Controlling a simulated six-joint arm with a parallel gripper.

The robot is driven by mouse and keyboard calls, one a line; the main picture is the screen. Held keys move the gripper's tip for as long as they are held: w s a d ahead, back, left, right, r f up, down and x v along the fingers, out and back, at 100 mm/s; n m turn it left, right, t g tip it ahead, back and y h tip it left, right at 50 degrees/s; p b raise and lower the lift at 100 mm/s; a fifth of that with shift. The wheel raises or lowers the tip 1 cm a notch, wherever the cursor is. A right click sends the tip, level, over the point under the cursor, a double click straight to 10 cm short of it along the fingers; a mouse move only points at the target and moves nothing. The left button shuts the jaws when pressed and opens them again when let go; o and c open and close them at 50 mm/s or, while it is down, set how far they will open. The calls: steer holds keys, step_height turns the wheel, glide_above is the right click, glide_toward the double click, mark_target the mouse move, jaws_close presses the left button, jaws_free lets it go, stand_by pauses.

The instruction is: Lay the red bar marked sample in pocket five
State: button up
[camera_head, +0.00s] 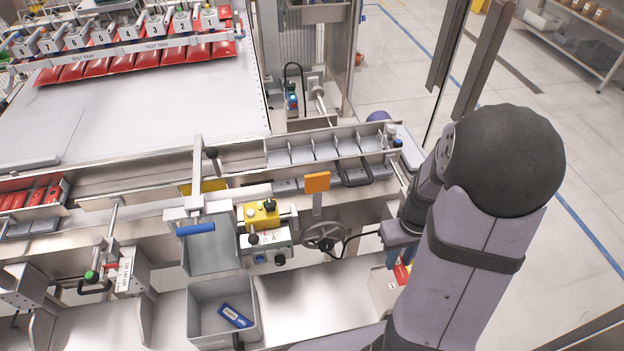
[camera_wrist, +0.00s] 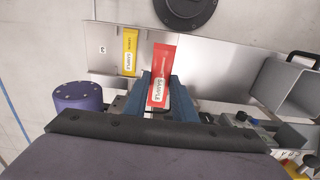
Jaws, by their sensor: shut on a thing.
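My gripper (camera_wrist: 158,92) is shut on a red bar (camera_wrist: 164,68) with a white label reading sample, held between its blue jaws. In the head view my gripper (camera_head: 399,246) is at the right, partly behind my arm, with a bit of red showing below it. In the wrist view a yellow bar (camera_wrist: 130,50), also labelled, is at the left of the held bar against a pale metal panel. A grey tray with several divided pockets (camera_head: 326,146) lies behind my gripper in the head view; I cannot read its pocket numbers.
A grey bin (camera_head: 205,291) holds a blue bar (camera_head: 235,315). A handwheel (camera_head: 324,236), an orange plate (camera_head: 317,182) and a yellow control box (camera_head: 262,214) stand left of my arm. Red bars (camera_head: 35,196) sit far left. A numbered test tray (camera_head: 150,46) is at the back left.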

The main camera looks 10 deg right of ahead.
steer(key=w+a+r+p, duration=0.3)
steer(key=w+a+r, duration=0.3)
steer(key=a, duration=0.5)
steer(key=w+a+r+p, duration=0.2)
steer(key=w+a+r, duration=0.35)
steer(key=a, duration=0.45)
steer(key=w+a+r+p, duration=0.1)
steer(key=w+p, duration=0.4)
steer(key=w, duration=0.6)
steer(key=w+r+p, duration=0.4)
steer(key=w+p, duration=0.1)
steer(key=w, duration=0.7)
steer(key=shift+a, duration=0.4)
steer(key=shift+r, duration=0.1)
